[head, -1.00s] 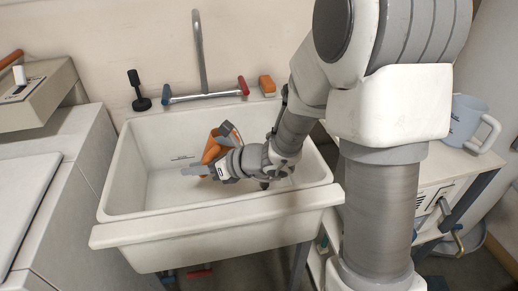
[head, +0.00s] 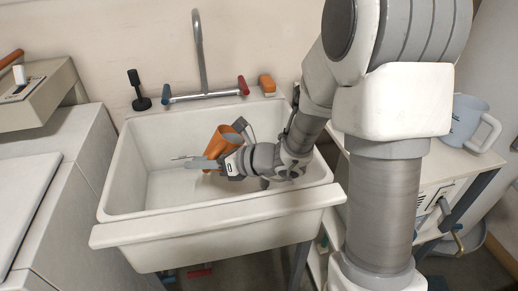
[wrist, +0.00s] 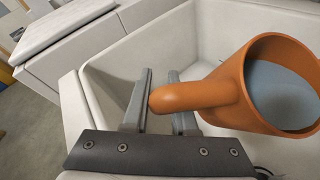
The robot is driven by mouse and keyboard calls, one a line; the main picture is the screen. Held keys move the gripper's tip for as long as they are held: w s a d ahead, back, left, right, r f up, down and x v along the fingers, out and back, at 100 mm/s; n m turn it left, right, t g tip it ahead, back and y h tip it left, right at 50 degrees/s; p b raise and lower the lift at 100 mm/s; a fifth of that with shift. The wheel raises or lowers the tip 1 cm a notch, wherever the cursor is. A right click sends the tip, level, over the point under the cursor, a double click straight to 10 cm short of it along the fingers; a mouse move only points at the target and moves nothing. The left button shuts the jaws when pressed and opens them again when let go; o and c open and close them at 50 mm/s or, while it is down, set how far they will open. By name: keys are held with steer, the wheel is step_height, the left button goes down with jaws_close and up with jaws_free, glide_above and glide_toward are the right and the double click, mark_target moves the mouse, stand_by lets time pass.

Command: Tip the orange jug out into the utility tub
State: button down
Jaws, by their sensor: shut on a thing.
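My gripper (head: 207,164) is shut on the jug's handle, which sits between the two fingers (wrist: 160,103) in the wrist view. The jug's base is partly hidden by my gripper in the head view. No falling stream shows.
A tap (head: 201,50) with blue and red handles stands behind the tub.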

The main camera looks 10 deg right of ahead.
mark_target(212, 153)
steer(key=shift+d+r+t+y, duration=0.3)
steer(key=shift+d+r+y, duration=0.25)
steer(key=shift+r, duration=0.1)
steer(key=shift+d+r+m+y+b, duration=0.35)
steer(key=shift+r+m+y+b, duration=0.25)
steer(key=shift+r, duration=0.25)
stand_by(0.8)
steer(key=shift+d+r+m+t+y+b, duration=0.3)
steer(key=shift+r+t+y+b, duration=0.1)
steer(key=shift+r+y+b, duration=0.4)
steer(key=shift+d+r+m+t+y+b, duration=0.2)
steer(key=shift+d+r+t+y+b, duration=0.15)
steer(key=shift+r+y+b, duration=0.35)
stand_by(1.3)
steer(key=shift+d+r+m+t+y+b, duration=0.3)
steer(key=shift+r+t+y+b, duration=0.05)
steer(key=shift+r+b, duration=0.2)
steer(key=shift+d+r+m+t+y+b, duration=0.3)
steer(key=shift+r+b, duration=0.1)
steer(key=shift+b, duration=0.15)
stand_by(0.7)
steer(key=shift+d+r+p, duration=0.15)
steer(key=shift+r+p, duration=0.15)
steer(key=shift+s+d+r+m+t+p, duration=0.1)
steer(key=shift+d+r+m+t+p, duration=0.2)
steer(key=shift+d+r+t+p, duration=0.15)
steer(key=shift+d+r+y, duration=0.2)
steer(key=shift+r+y, duration=0.1)
steer(key=shift+r, duration=0.1)
